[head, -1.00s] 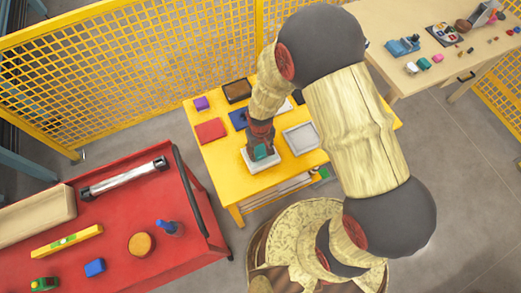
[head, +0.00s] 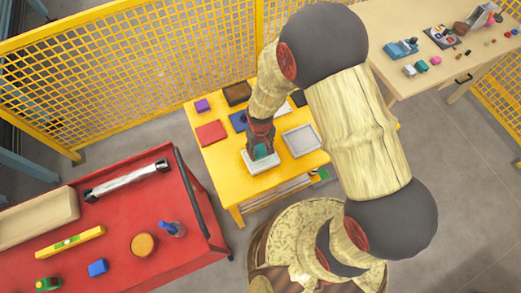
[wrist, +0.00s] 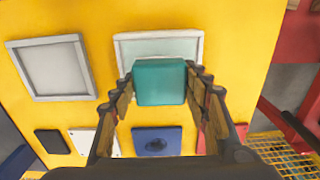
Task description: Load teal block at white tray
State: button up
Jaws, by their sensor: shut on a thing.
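The teal block (wrist: 160,83) is held between the fingers of my gripper (wrist: 160,90) in the wrist view. My gripper is shut on its two sides. The white tray (wrist: 160,46) lies just beyond the block there, its near part hidden behind the block. In the head view my gripper (head: 262,154) points down over the white tray (head: 250,167) at the front of the yellow table. Whether the block touches the tray floor cannot be told.
A grey-rimmed tray (head: 301,140) lies beside the white one on the yellow table (head: 225,158). A red pad (head: 210,132), purple block (head: 202,105) and dark brown tray (head: 237,93) lie farther back. A blue pad (wrist: 157,141) is close to my fingers. A red cart (head: 120,215) stands left.

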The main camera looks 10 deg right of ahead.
aim_at(261, 150)
jog(key=shift+r+p, duration=1.35)
jog(key=shift+r, duration=0.85)
